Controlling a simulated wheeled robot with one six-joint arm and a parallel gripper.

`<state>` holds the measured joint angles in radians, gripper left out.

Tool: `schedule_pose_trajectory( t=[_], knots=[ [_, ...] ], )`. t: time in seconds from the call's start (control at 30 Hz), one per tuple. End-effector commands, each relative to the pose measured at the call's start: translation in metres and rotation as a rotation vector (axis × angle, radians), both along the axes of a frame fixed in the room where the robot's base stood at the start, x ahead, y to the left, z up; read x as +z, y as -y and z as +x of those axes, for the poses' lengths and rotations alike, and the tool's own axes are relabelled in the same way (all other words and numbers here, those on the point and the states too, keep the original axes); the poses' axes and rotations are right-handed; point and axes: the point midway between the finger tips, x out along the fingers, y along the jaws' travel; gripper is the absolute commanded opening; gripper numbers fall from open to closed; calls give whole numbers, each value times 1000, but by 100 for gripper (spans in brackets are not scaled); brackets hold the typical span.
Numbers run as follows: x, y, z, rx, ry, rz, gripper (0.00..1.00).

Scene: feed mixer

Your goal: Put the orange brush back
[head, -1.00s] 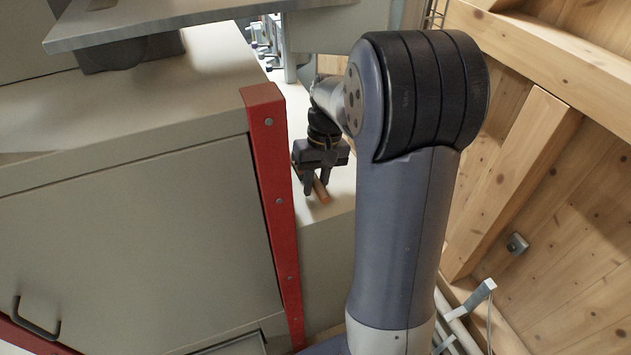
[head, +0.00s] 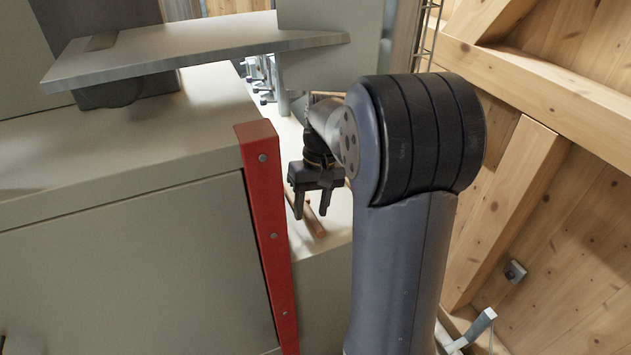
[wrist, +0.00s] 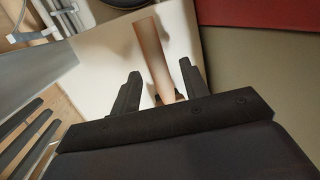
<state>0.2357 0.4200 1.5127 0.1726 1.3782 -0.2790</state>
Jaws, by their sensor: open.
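The orange-brown handle of the brush (head: 315,225) lies on a pale ledge (head: 335,235) behind the red post in the head view. Its brush end is hidden. My gripper (head: 311,214) is open, with its fingers pointing down, just above and beside the handle. In the wrist view the handle (wrist: 153,55) runs out between and beyond the two spread fingers of my gripper (wrist: 160,69). I cannot tell whether a finger touches it.
A red post (head: 266,220) stands close left of my gripper beside a large beige cabinet (head: 130,260). A grey plate (head: 190,50) juts out above the cabinet. Metal fittings (head: 265,75) lie behind. A wooden wall (head: 560,200) is at the right.

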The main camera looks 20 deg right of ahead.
Motion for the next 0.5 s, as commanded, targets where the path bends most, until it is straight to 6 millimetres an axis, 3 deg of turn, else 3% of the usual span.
schedule_pose_trajectory(
  t=[0.3,0.5],
  knots=[
    [66,14,9,-1,5,-2,43],
    [87,18,11,0,2,-1,43]
  ],
)
